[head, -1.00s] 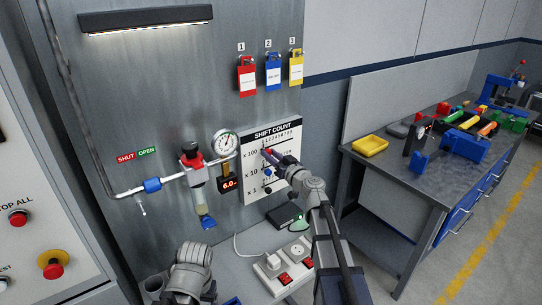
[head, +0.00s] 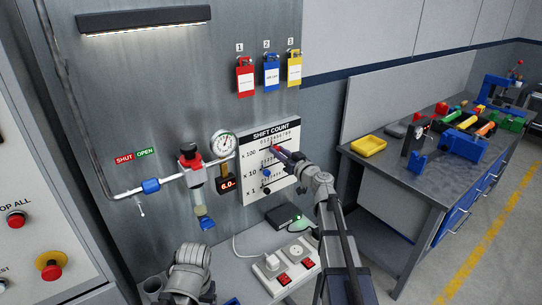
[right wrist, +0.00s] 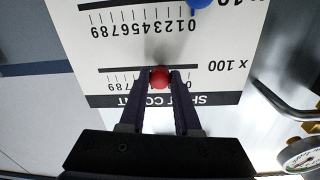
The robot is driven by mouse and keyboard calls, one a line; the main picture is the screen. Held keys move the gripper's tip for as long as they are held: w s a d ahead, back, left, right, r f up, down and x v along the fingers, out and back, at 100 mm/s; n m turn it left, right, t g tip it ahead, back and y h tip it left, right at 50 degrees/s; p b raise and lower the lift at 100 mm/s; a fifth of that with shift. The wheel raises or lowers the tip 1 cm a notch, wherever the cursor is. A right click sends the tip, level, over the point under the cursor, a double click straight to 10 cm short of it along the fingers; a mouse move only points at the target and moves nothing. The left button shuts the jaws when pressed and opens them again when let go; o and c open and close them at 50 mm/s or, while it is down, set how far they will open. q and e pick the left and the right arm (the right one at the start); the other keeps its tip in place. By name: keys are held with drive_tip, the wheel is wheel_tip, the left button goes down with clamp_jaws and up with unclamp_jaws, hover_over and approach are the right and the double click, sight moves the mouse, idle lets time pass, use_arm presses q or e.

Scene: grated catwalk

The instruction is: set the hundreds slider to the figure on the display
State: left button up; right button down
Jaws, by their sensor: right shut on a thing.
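The white SHIFT COUNT board (head: 289,187) has three slider rows, x 100, x 10 and x 1. My right gripper (head: 277,151) is shut on the red knob of the x 100 row. In the right wrist view the board is upside down, and the red knob (right wrist: 160,77) sits between the fingers, roughly a third along from 0, near 3. The fingers hide some nearby digits. A small dark display (head: 227,185) left of the board shows orange figures like 6.0; any further digit is unclear. My left gripper is out of view; only part of that arm shows.
The blue knob (head: 267,173) and black knob (head: 266,189) sit below, near the low ends of their rows. A round gauge (head: 223,143) and pipework stand left of the board. A power strip (head: 290,262) lies on the ledge below. A workbench (head: 400,177) stands right.

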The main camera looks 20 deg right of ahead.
drive_tip(key=shift+w+d, duration=0.3)
drive_tip(key=shift+d, duration=0.5)
drive_tip(key=shift+a, duration=0.1)
drive_tip(key=c, duration=0.6)
unclamp_jaws()
drive_tip(key=shift+s, duration=0.15)
drive_tip(key=v, duration=0.7)
drive_tip(key=shift+s, duration=0.3)
